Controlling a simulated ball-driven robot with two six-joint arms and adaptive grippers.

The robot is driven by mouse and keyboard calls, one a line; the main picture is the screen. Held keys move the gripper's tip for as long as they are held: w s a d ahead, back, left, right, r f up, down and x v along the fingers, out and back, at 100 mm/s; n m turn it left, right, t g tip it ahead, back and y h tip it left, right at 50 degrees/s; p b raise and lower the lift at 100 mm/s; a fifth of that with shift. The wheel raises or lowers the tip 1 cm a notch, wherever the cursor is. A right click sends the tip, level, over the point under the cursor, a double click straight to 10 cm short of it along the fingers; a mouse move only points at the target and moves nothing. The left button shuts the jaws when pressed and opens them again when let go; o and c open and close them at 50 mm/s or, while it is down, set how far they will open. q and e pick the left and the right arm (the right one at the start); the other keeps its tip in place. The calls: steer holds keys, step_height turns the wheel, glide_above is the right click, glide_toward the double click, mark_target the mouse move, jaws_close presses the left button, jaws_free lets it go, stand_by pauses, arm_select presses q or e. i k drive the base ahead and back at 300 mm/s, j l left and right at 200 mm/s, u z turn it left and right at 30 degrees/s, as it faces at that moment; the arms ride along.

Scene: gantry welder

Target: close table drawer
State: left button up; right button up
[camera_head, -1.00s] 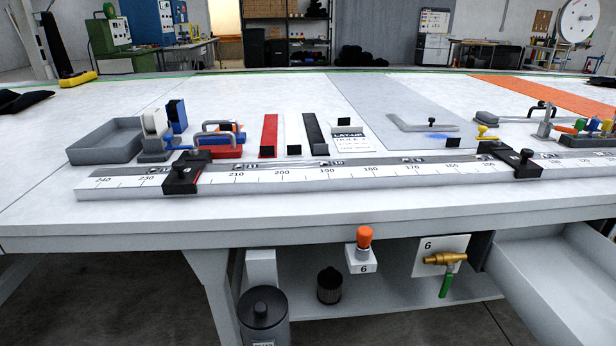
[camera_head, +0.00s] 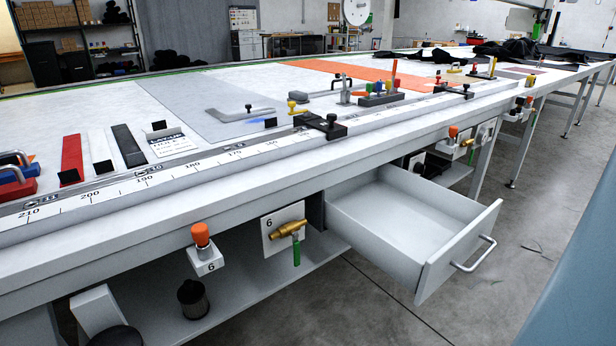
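The table drawer (camera_head: 447,257) is pulled out from under the long white table (camera_head: 150,228), at the right of the middle in the head view. It is light grey and its inside looks empty. A metal bar handle (camera_head: 474,254) is on its front panel, facing right and toward me. Neither my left gripper nor my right gripper is in view.
A brass valve with a green lever (camera_head: 288,230) and an orange-knobbed box (camera_head: 203,247) sit under the table edge, left of the drawer. A measuring rail with a black clamp (camera_head: 320,124) runs along the edge. Open floor (camera_head: 535,215) lies right of the drawer.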

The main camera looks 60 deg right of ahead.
mark_target(418, 231)
steer(key=z, duration=2.7)
